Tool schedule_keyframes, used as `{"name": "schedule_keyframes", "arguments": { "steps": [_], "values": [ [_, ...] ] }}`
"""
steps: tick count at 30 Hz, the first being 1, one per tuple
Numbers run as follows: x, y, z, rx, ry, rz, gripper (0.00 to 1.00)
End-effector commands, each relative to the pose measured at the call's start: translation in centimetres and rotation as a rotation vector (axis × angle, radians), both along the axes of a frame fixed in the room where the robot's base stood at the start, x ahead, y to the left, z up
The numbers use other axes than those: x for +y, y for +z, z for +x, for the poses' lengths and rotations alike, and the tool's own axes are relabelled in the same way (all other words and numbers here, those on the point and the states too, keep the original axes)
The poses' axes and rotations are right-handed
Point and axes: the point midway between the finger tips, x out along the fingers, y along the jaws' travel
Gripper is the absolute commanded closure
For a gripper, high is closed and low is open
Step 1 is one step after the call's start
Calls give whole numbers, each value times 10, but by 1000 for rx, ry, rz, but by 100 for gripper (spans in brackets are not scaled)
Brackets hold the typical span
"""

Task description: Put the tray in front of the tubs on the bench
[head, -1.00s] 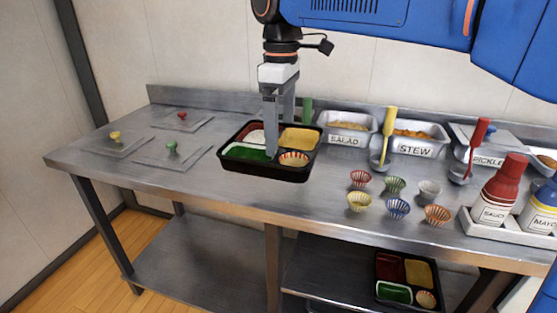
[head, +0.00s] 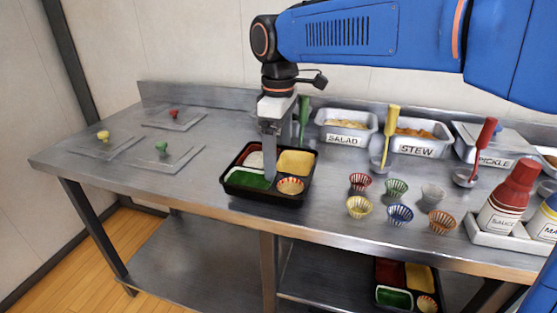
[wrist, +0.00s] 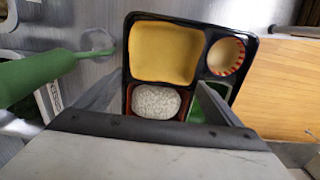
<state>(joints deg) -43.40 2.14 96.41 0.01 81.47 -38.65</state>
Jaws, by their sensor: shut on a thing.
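The black bento tray (head: 245,195) has a white rice mound in a red compartment, yellow and green compartments, and a striped cup (head: 290,186). It also shows in the wrist view (wrist: 190,16). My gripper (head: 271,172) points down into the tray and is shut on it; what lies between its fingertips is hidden. The tray is level, at or just above the bench (head: 210,180); I cannot tell if it touches. The tubs stand along the back: salad (head: 345,136), stew (head: 420,150) and pickle (head: 490,158). The tray is forward and left of the salad tub.
Several small cups (head: 396,188) stand right of the tray. A sauce bottle (head: 510,195) stands in a holder at the right. Flat lids with knobs (head: 170,158) lie at the left. A green handle (head: 304,118) rises behind the tray. Another tray (head: 407,304) is on the lower shelf.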

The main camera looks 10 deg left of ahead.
Motion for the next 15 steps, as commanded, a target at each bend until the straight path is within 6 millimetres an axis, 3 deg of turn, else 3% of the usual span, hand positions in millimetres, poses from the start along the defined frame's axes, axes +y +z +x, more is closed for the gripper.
{"name": "schedule_keyframes", "arguments": {
  "steps": [4, 15],
  "values": [
    [0, -18, 0, 1, 0, -1, 38],
    [0, -21, 0, 0, 0, 0, 38]
  ]
}}
